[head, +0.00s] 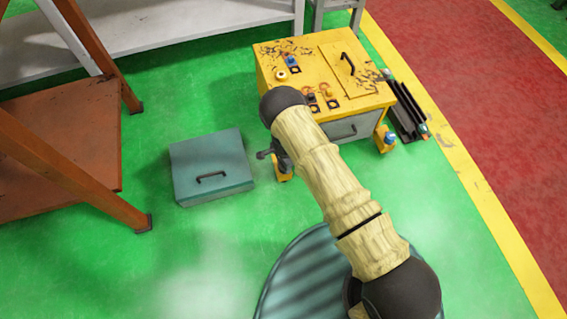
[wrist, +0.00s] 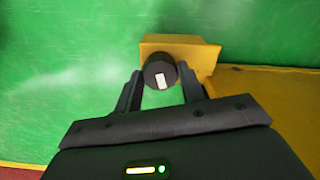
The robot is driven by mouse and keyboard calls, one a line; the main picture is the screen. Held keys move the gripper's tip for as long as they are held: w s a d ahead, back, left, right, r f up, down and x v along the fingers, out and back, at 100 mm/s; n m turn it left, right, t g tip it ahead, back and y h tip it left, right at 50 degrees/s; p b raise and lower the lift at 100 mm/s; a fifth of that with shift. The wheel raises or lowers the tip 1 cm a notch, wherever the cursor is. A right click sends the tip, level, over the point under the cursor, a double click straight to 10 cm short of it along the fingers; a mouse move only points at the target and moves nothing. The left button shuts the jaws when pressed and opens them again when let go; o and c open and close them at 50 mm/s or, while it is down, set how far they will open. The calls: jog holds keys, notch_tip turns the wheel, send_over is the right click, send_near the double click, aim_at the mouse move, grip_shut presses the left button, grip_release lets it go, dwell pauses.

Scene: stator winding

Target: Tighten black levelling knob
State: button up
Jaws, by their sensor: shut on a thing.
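The black levelling knob (wrist: 160,73) shows in the wrist view as a dark round knob with a white mark on its top. It sits at a yellow bracket (wrist: 190,50) of the yellow machine. My gripper (wrist: 159,80) has one finger on each side of the knob and is shut on it. In the head view my gripper (head: 278,160) is low beside the near left corner of the yellow machine (head: 320,75), by a yellow foot (head: 284,176). The knob itself is hidden there behind my gripper and arm.
A grey-blue box (head: 212,165) with a black handle lies on the green floor to the left. An orange-brown rack (head: 70,150) stands further left. Black rails (head: 407,112) lie right of the machine. The floor between box and rack is clear.

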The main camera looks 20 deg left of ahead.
jog(key=shift+a+r+m, duration=0.1)
jog(key=shift+a+m, duration=0.05)
jog(key=shift+m, duration=0.65)
jog(key=o, duration=0.9)
jog(key=shift+o, duration=0.3)
